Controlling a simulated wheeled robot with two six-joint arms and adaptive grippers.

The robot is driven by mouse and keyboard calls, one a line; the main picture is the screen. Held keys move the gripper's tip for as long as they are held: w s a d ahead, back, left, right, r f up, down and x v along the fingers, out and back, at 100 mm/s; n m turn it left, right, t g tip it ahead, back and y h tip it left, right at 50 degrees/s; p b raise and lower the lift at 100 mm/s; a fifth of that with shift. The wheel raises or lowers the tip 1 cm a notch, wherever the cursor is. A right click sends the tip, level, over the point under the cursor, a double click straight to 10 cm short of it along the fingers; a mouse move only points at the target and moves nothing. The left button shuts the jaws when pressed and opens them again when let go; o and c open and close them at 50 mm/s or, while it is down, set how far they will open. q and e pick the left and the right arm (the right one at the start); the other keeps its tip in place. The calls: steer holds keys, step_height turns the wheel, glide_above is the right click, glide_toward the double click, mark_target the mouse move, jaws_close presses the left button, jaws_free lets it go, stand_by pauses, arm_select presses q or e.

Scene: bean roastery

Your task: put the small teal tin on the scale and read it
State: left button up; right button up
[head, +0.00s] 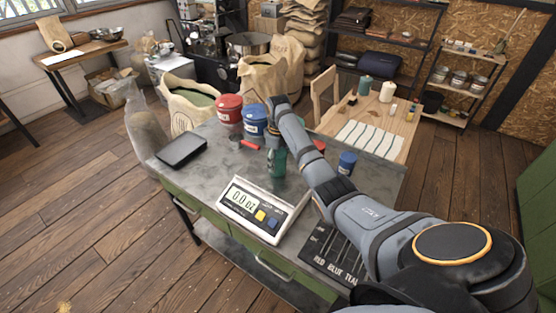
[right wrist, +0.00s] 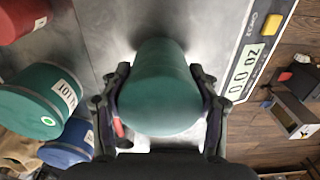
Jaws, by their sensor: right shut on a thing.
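My right gripper (right wrist: 160,100) is shut on the small teal tin (right wrist: 160,88), with a finger on each side of it. In the head view the teal tin (head: 278,163) shows beyond the display of the scale (head: 240,212). The wrist view shows the scale's display (right wrist: 246,72) close to the right of the tin, with grey metal beneath it. I cannot tell whether the tin touches the scale. The display reads 0.0 oz. My left gripper is not in view.
Larger red (head: 229,108) and blue (head: 255,121) tins stand behind the scale; a larger teal one (right wrist: 38,100) shows in the wrist view. A small blue tin (head: 347,163) stands right of my arm. A labelled black tray (head: 318,246) lies front right; a black tablet (head: 181,151) left.

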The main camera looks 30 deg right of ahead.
steer(key=shift+s, duration=0.1)
steer(key=o, duration=1.3)
steer(key=shift+f, duration=0.1)
steer(key=shift+c, duration=0.2)
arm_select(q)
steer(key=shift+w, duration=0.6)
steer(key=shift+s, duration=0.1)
arm_select(e)
steer(key=shift+r, duration=0.2)
step_height(320, 180, up, 5)
steer(key=shift+r+b, duration=0.1)
steer(key=shift+b, duration=0.7)
step_height(320, 180, up, 7)
steer(key=p, duration=0.5)
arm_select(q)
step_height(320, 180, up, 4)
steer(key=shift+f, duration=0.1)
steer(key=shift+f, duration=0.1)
arm_select(e)
steer(key=shift+f, duration=0.2)
